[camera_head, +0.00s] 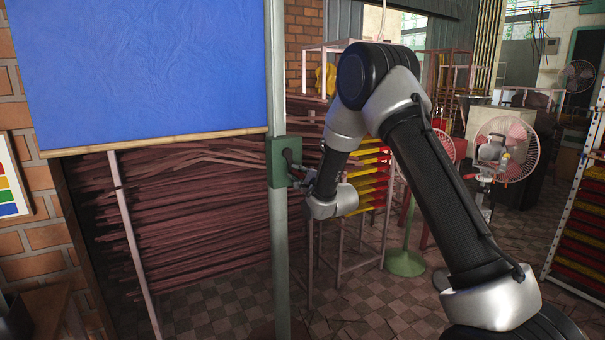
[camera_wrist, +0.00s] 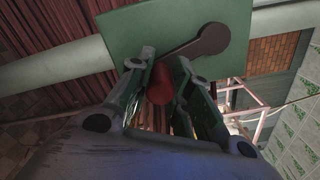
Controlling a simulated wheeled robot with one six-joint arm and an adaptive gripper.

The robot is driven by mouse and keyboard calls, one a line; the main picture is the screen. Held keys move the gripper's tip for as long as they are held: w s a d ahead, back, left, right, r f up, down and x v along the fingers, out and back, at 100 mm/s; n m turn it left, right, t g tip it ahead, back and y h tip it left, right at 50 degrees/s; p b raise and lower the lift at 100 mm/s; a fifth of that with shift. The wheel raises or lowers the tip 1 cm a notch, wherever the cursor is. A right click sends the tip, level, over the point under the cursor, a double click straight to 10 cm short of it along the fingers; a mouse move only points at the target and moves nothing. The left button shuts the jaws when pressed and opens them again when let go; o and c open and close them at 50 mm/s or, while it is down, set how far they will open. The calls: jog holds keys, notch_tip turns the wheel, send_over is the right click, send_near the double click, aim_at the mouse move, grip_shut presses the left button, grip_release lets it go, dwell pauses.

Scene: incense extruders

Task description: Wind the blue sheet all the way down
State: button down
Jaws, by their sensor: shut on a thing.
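The blue sheet (camera_head: 140,65) hangs at the upper left in the head view. A wooden bar (camera_head: 165,141) runs along its lower edge, above racks of dark red-brown sticks. A green winding box (camera_head: 278,163) is fixed to a pale upright post, and it also shows in the wrist view (camera_wrist: 140,22). A dark crank arm (camera_wrist: 195,45) crosses the box face and leads to a red knob (camera_wrist: 160,84). My gripper (camera_wrist: 164,66) is shut on the knob, with a finger on each side. In the head view my gripper (camera_head: 303,180) is small and partly hidden by my wrist.
The post (camera_head: 280,250) stands right beside my gripper. Stacked stick bundles (camera_head: 190,215) fill the space below the sheet. A rack with yellow and red trays (camera_head: 372,180) stands behind my arm. Fans (camera_head: 505,150) and a shelf stand at the right. Some tiled floor is clear.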

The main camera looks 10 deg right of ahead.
jog(key=shift+s+a+f+m, duration=0.3)
jog(key=shift+a+m, duration=0.2)
jog(key=shift+m, duration=0.4)
jog(key=c, duration=1.3)
grip_release()
jog(key=shift+o, duration=0.2)
jog(key=v, duration=1.2)
jog(key=shift+r, duration=0.1)
